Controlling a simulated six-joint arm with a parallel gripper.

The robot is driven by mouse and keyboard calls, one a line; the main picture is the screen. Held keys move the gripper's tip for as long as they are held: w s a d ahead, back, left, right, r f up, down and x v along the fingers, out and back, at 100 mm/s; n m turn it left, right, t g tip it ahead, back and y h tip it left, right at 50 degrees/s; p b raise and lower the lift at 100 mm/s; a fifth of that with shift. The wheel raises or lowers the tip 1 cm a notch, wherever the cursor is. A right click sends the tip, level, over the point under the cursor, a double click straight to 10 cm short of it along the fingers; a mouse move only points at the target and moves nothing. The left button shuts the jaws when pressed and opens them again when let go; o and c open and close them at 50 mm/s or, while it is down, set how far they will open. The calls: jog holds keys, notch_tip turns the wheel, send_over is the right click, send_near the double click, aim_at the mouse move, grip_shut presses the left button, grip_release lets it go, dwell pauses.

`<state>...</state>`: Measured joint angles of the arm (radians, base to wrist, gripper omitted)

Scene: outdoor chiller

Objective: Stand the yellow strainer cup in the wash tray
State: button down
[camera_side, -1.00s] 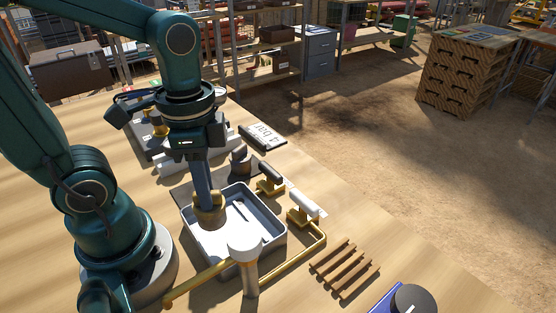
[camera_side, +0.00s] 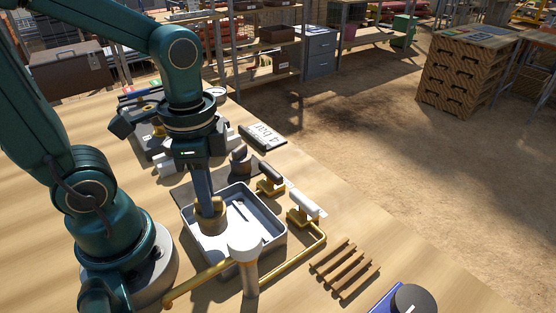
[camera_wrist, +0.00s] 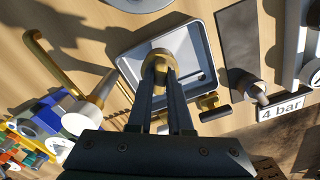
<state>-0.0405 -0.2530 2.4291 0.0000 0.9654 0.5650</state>
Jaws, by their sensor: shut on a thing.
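The yellow strainer cup (camera_side: 212,219) is upright, low inside the left part of the white wash tray (camera_side: 271,244). My gripper (camera_side: 209,204) points down into the tray, shut on the cup. In the wrist view, the cup (camera_wrist: 159,60) shows at the tips of my gripper (camera_wrist: 161,75), over the tray (camera_wrist: 203,40). The fingers hide part of the cup, and I cannot tell whether its base touches the tray floor. A dark slot-like mark shows on the tray's inside.
A brass pipe (camera_side: 312,251) with a white-handled valve (camera_side: 305,205) and a dark-handled valve (camera_side: 270,176) runs beside the tray. A white-topped post (camera_side: 246,262) stands at its front. A wooden slatted rack (camera_side: 344,268) lies right. A "4 bar" plate (camera_side: 262,136) lies behind.

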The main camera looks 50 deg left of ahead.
jog(key=shift+f, duration=1.25)
jog(key=shift+c, duration=1.4)
grip_release()
jog(key=shift+r, duration=3.5)
